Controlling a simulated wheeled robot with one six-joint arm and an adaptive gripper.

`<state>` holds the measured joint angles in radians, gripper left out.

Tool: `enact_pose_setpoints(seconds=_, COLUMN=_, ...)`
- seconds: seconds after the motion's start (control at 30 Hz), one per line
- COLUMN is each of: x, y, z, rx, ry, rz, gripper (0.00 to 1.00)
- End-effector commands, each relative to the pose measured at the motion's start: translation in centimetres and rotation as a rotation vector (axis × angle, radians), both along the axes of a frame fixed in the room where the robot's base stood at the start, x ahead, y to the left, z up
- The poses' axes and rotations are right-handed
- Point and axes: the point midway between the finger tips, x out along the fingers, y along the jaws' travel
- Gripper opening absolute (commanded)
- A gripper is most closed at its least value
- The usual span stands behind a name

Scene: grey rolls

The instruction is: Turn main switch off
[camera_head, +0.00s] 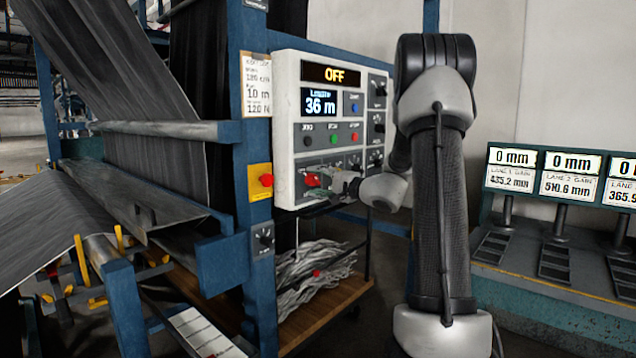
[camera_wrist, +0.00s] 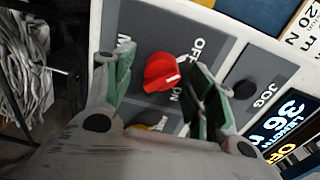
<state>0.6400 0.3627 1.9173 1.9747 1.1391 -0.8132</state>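The control panel (camera_head: 330,125) is a pale box whose top display (camera_head: 330,74) reads OFF. The red main switch knob (camera_head: 312,180) is at its lower left. My gripper (camera_wrist: 163,84) is open, with one green-padded finger on each side of the knob and gaps visible between. In the head view my gripper (camera_head: 338,182) reaches the panel from the right and its fingertips are hard to make out.
A length screen (camera_head: 321,102) reads 36 m. Small buttons sit above the knob. A red button on a yellow box (camera_head: 262,181) is left of the panel on a blue post. A gauge bench (camera_head: 560,245) stands at right. Grey scrap strands (camera_head: 318,262) lie on a cart below.

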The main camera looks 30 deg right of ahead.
Motion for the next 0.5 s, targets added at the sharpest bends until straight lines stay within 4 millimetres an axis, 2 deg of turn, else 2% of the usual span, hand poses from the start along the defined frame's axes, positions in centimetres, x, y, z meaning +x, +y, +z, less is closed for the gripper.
enact_pose_setpoints(seconds=0.27, x=-0.6, y=-0.3, z=0.1, rx=0.000, ry=-0.001, rz=-0.001, gripper=0.55)
enact_pose_setpoints(seconds=0.37, x=-2.0, y=-0.9, z=0.0, rx=0.000, ry=0.000, rz=-0.004, gripper=0.55)
enact_pose_setpoints(seconds=0.5, x=-5.0, y=-2.0, z=0.1, rx=0.000, ry=-0.001, rz=-0.005, gripper=0.55)
